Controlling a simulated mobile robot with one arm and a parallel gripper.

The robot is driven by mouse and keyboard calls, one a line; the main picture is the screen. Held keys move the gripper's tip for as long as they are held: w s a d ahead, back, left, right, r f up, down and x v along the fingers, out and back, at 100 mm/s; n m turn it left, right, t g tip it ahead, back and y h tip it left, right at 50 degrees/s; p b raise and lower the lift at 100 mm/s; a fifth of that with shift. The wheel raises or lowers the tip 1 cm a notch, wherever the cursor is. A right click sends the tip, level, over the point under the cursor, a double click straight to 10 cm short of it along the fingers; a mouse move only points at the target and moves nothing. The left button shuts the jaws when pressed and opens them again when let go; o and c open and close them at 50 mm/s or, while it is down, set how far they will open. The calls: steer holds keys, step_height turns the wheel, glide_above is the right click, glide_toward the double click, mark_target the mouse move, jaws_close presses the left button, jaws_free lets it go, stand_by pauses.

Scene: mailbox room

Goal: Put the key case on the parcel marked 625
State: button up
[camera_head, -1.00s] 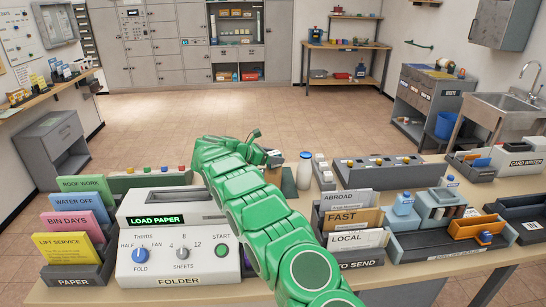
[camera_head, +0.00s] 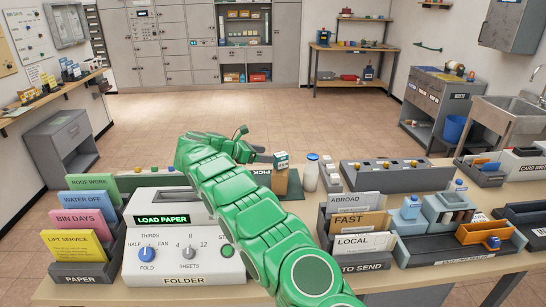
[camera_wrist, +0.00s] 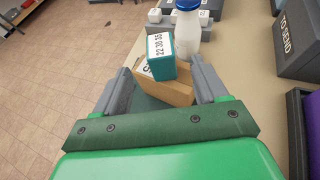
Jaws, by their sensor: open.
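A small teal case (camera_wrist: 160,56) with a white label of numbers stands on or against a tan cardboard box (camera_wrist: 165,88) in the wrist view. I cannot tell for sure that it is the key case. The box's own marking is mostly hidden, so I cannot read 625 on it. My gripper (camera_wrist: 157,70) is open, its two grey fingers to either side of the tan box and the case just beyond the fingertips. In the head view the teal case (camera_head: 282,160) and the tan box (camera_head: 280,182) show just right of my gripper (camera_head: 262,157), partly hidden by my arm.
A white bottle with a blue cap (camera_head: 311,172) stands close on the right of the case. The folder machine (camera_head: 180,262) is front left, and the TO SEND rack (camera_head: 358,262) front right. A grey unit with knobs (camera_head: 400,175) stands behind the rack.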

steer(key=v, duration=0.4)
